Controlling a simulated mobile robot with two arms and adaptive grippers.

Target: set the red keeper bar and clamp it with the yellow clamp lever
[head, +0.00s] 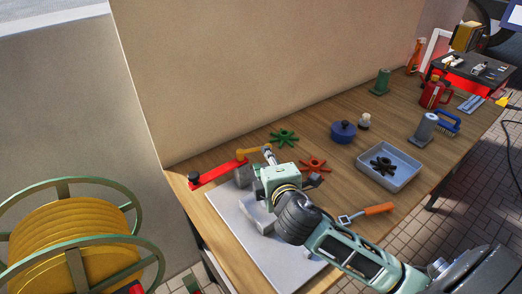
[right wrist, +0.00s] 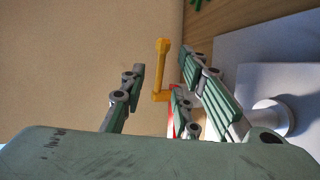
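The red keeper bar (head: 215,174) lies near the table's far left corner, with a black knob at its left end. The yellow clamp lever (head: 252,151) is at the bar's right end. In the right wrist view the yellow lever (right wrist: 161,68) stands between the spread fingers, with no contact that I can make out. A strip of the red bar (right wrist: 171,126) shows below it, partly hidden by a finger. My right gripper (head: 268,155) is open beside the lever; its fingers also show in the right wrist view (right wrist: 165,68). My left gripper is not in view.
A pale plate (head: 233,229) lies under my right arm. Green (head: 284,137) and red (head: 315,164) star knobs lie close by. An orange-handled tool (head: 378,209) and a grey tray (head: 392,178) are to the right. A wall rises behind the table.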

